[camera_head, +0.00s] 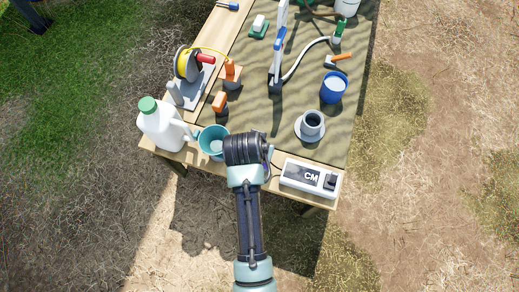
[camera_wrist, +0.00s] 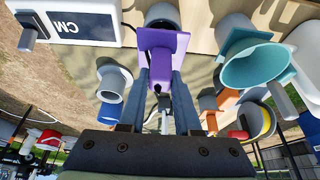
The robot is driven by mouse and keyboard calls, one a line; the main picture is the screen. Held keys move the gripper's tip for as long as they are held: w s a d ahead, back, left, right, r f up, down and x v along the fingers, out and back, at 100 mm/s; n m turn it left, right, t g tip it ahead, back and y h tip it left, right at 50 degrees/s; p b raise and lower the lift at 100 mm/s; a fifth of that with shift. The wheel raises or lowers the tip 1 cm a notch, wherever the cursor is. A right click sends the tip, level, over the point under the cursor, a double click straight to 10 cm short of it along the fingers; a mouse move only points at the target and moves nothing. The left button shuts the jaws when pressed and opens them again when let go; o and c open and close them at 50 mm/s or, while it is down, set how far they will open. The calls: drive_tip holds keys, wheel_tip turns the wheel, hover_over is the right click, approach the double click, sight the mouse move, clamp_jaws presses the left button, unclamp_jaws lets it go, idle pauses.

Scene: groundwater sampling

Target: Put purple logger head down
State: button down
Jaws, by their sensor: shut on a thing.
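The purple logger head (camera_wrist: 172,42) shows at the top middle of the wrist view, between the fingers of my gripper (camera_wrist: 163,75). My gripper is shut on it. A grey round part (camera_wrist: 160,13) shows just beyond the purple piece; I cannot tell whether it is joined to it. In the head view my gripper (camera_head: 268,152) is over the near edge of the table (camera_head: 225,45), between the teal cup (camera_head: 212,142) and the white CM box (camera_head: 309,178).
A white jug (camera_head: 162,125) with a green cap stands at the left corner. A yellow reel (camera_head: 187,63) and orange-topped tools (camera_head: 231,72) are at the left. Patches of mat between them are clear.

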drive_tip(key=shift+f+b, duration=0.35)
drive_tip(key=shift+f, duration=1.05)
drive_tip(key=shift+f, duration=0.1)
drive_tip(key=c, duration=0.6)
unclamp_jaws()
